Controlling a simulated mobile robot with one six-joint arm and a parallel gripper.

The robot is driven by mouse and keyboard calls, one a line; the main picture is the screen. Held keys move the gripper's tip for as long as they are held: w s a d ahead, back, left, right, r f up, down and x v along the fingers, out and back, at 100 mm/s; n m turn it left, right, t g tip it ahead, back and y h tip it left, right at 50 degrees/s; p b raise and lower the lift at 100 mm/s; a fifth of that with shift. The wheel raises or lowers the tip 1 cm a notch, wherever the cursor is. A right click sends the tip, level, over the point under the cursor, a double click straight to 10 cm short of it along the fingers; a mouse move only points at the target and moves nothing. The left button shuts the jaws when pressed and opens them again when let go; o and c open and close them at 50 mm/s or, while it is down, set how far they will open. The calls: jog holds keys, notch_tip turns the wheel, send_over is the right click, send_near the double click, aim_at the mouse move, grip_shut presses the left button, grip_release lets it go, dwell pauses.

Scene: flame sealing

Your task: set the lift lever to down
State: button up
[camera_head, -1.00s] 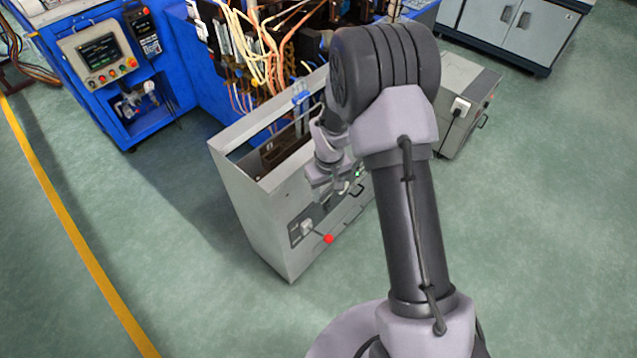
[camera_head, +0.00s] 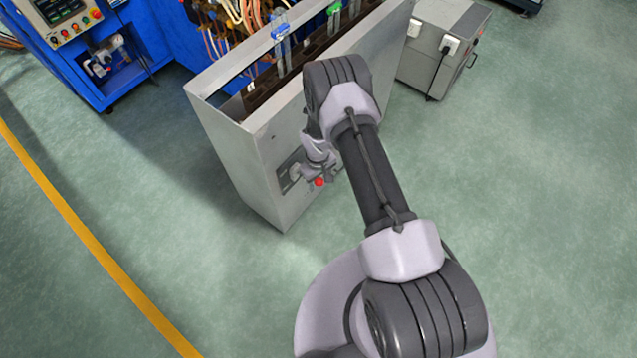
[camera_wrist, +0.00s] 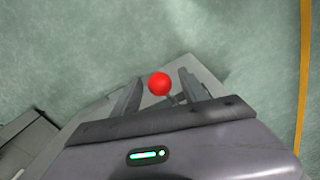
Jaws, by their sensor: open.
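The lift lever has a red ball knob (camera_head: 319,182) on a thin rod. It sticks out from a plate (camera_head: 290,173) low on the left part of the grey cabinet's front (camera_head: 262,170). My gripper (camera_wrist: 158,83) is open in the wrist view, with the red knob (camera_wrist: 159,84) between its two fingertips and a gap on each side. In the head view my gripper is beside the knob, and my wrist hides part of the lever and the cabinet front. I cannot tell how the lever is set.
Glass tubes with a blue cap (camera_head: 280,31) and a green cap (camera_head: 334,9) stand in the cabinet's open top. A blue machine (camera_head: 100,60) is at the left. A grey box (camera_head: 440,52) stands at the right. The green floor in front is clear.

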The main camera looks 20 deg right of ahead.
jog(key=shift+f, duration=0.15)
grip_shut()
dwell(1.4)
